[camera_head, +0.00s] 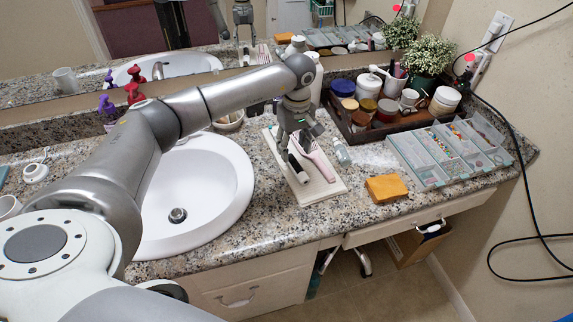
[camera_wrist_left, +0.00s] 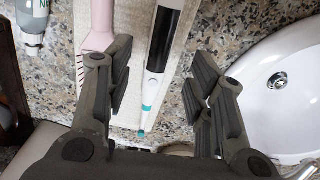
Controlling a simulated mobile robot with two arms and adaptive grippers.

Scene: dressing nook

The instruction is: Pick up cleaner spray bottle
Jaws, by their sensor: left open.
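A purple bottle (camera_head: 108,106) with a spray-like top stands at the back left of the counter, behind the sink, partly hidden by my left arm. It looks like the cleaner spray bottle, but it is small here. A red top (camera_head: 133,93) shows just right of it; its body is hidden. My left gripper (camera_head: 302,146) is open and empty, pointing down over a pale tray, well to the right of the purple bottle. In the left wrist view a black and white toothbrush-like stick (camera_wrist_left: 163,50) lies below the open fingers (camera_wrist_left: 160,75). My right gripper is not in view.
The pale tray (camera_head: 322,188) also holds a pink brush (camera_head: 318,158). The sink (camera_head: 225,185) lies left. A tall white bottle (camera_head: 316,82) stands behind my gripper. A dark tray of jars, an orange sponge (camera_head: 386,188) and a divided box (camera_head: 430,178) fill the right. A mirror backs the counter.

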